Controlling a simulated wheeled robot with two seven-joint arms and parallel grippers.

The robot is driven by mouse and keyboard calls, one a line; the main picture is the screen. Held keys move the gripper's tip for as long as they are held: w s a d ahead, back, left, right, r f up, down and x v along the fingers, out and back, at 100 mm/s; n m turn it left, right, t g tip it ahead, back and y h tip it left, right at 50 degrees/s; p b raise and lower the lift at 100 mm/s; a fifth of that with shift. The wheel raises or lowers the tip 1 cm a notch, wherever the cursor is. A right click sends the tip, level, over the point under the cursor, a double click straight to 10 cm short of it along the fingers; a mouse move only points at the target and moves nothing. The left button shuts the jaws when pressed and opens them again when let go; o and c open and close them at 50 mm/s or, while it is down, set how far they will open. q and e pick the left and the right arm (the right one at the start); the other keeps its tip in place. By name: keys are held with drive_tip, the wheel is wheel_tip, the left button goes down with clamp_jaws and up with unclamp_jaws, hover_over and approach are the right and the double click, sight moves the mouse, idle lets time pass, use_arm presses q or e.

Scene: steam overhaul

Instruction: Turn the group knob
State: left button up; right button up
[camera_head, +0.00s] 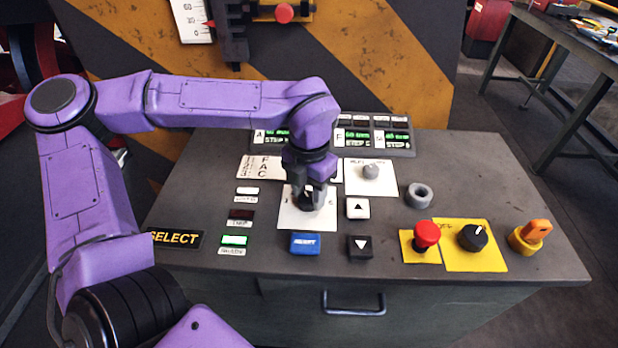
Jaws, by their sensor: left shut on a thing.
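My left gripper (309,192) reaches in from the left and points down at the console top. Its fingers are shut on a dark knob (308,204), which I take to be the group knob. The knob sits on a white plate (297,221) with small dark marks near its edges. The fingers hide much of the knob, so I cannot tell which mark it points to. My right gripper is not in view.
Close by are a blue button (305,243), white up (357,208) and black down (360,246) buttons, and a grey knob (371,171). Further right stand a grey ring (419,195), red button (427,234), black knob (473,237) and orange key switch (531,236). A display strip (375,137) lies behind.

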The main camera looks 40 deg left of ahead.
sight(308, 197)
use_arm(q)
drive_tip(key=shift+r+m+p, duration=0.1)
drive_tip(key=shift+m+p, duration=1.1)
drive_tip(key=shift+p, duration=0.15)
drive_tip(key=o, duration=1.1)
drive_tip(key=shift+c, duration=0.2)
wheel_tip(308, 197, up, 10)
drive_tip(key=shift+r, duration=0.2)
drive_tip(key=shift+s, duration=0.1)
